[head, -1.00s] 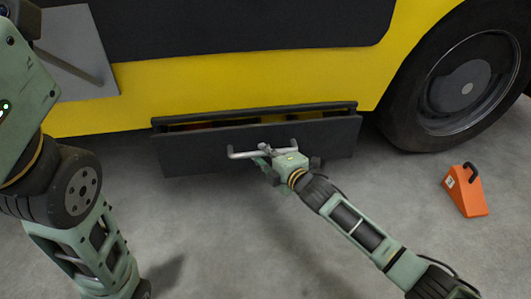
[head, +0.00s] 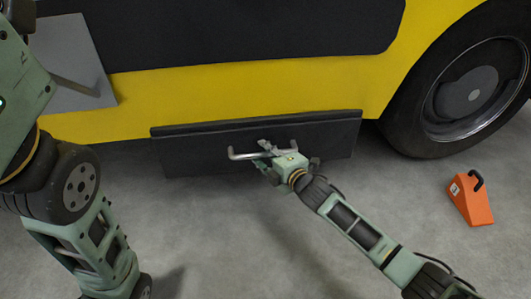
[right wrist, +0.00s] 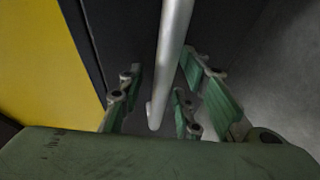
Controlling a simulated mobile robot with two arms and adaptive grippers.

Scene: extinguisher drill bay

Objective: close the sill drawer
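The sill drawer (head: 325,140) is a wide dark panel low on the yellow vehicle, with a pale metal bar handle (head: 242,154) on its front. Its top edge sits close against the sill and no opening into it shows; I cannot tell whether it is fully flush. My right gripper (head: 266,163) is at the handle. In the right wrist view the handle bar (right wrist: 174,45) runs between the spread fingers of my right gripper (right wrist: 160,100), with gaps beside it. My left arm shows at the left, but its gripper is out of view.
The yellow vehicle side (head: 230,92) rises behind the drawer. A large black tyre (head: 405,125) stands to the right. An orange wheel chock (head: 471,203) with a dark handle sits on the floor at the right. The grey concrete floor (head: 230,250) in front is mostly clear.

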